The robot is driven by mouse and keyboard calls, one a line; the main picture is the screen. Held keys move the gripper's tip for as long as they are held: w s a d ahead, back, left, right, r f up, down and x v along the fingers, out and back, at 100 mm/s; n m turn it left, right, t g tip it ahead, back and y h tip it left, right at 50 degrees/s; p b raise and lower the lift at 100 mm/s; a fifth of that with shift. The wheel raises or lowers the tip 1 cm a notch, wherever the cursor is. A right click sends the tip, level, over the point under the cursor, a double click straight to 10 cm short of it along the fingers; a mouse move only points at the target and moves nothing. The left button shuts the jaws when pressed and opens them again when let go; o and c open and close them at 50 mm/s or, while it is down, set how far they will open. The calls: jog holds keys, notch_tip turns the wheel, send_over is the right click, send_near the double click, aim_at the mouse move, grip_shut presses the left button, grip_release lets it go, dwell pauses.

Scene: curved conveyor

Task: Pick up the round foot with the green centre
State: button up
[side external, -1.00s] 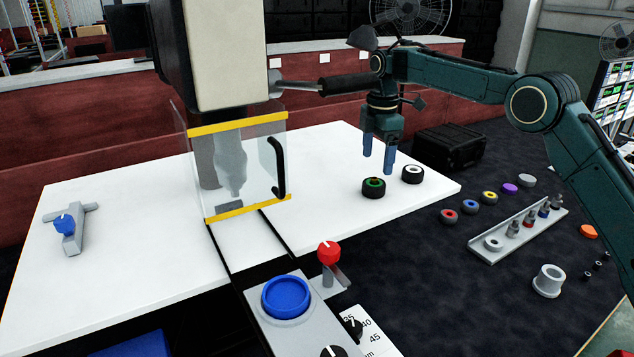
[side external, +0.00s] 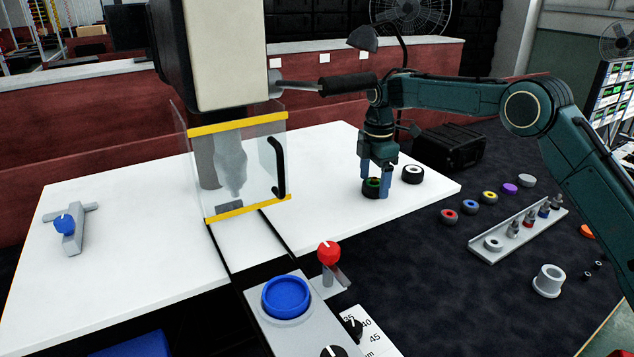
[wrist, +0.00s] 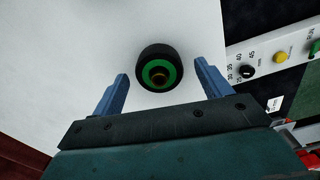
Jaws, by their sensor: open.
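The round foot with the green centre (side external: 372,188) is a short black ring standing on the white table. In the wrist view the foot (wrist: 159,69) shows its black rim, green ring and small brownish middle. My gripper (side external: 374,192) is lowered over it with its two blue fingers down on either side. In the wrist view my gripper (wrist: 162,75) is open, with a gap between the foot and each finger. The fingers partly hide the foot in the side view.
A black foot with a white centre (side external: 412,174) stands close to the right of my gripper. The clear guard (side external: 240,165) is to the left. Coloured rings and a grey tray (side external: 485,247) lie on the dark surface at right. The table's left part is mostly clear.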

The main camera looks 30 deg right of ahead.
jog(key=shift+c, duration=0.5)
jog(key=c, duration=1)
jog(key=shift+r, duration=0.1)
jog(key=shift+r, duration=4.9)
